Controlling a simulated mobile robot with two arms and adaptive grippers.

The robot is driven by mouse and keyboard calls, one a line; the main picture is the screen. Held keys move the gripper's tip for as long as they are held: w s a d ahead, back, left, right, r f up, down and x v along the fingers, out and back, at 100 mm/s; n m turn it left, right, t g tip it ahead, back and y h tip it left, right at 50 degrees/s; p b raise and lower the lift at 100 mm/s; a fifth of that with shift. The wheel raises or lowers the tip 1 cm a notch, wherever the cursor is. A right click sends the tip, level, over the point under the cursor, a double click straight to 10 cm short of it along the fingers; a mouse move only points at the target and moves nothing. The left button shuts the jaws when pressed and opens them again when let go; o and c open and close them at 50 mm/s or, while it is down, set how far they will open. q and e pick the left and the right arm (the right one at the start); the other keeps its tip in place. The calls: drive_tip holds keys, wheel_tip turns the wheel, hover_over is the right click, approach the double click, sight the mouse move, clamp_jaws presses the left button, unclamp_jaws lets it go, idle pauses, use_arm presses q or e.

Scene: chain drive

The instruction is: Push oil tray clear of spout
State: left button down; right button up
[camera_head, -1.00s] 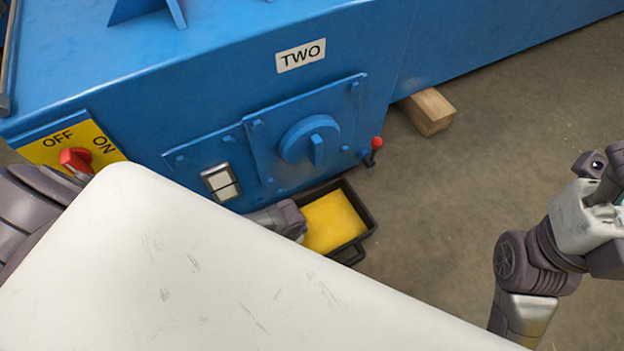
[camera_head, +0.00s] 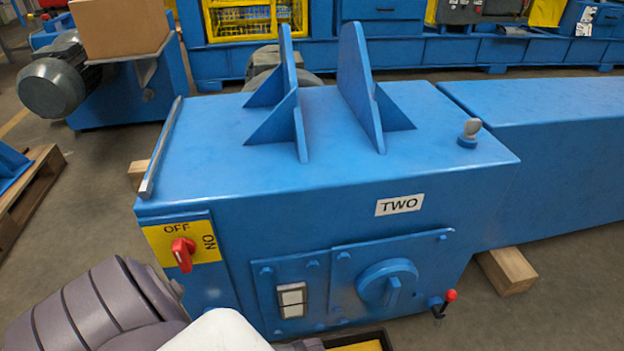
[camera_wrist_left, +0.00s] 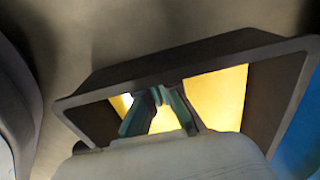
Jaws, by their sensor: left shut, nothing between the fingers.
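The oil tray (camera_head: 372,338), dark-rimmed with yellow inside, just shows at the bottom edge of the head view, in front of the blue machine. In the left wrist view the tray's dark rim (camera_wrist_left: 175,64) spans the picture, with the yellow oil (camera_wrist_left: 218,98) inside. My left gripper (camera_wrist_left: 160,95) is shut and empty, its fingers seen against the tray's inside. I cannot tell whether they touch it. A small red-knobbed valve (camera_head: 449,296), perhaps the spout, sticks out at the machine's lower right. My right gripper is out of view.
The blue machine (camera_head: 290,225) marked TWO carries a red switch (camera_head: 183,254) on a yellow plate and a round blue knob (camera_head: 388,286). A wooden block (camera_head: 508,270) lies under its right part. Grey floor is free at the lower right.

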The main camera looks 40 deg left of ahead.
use_arm(q)
wheel_tip(320, 180, up, 11)
idle(0.4)
drive_tip(key=shift+s+f, duration=0.1)
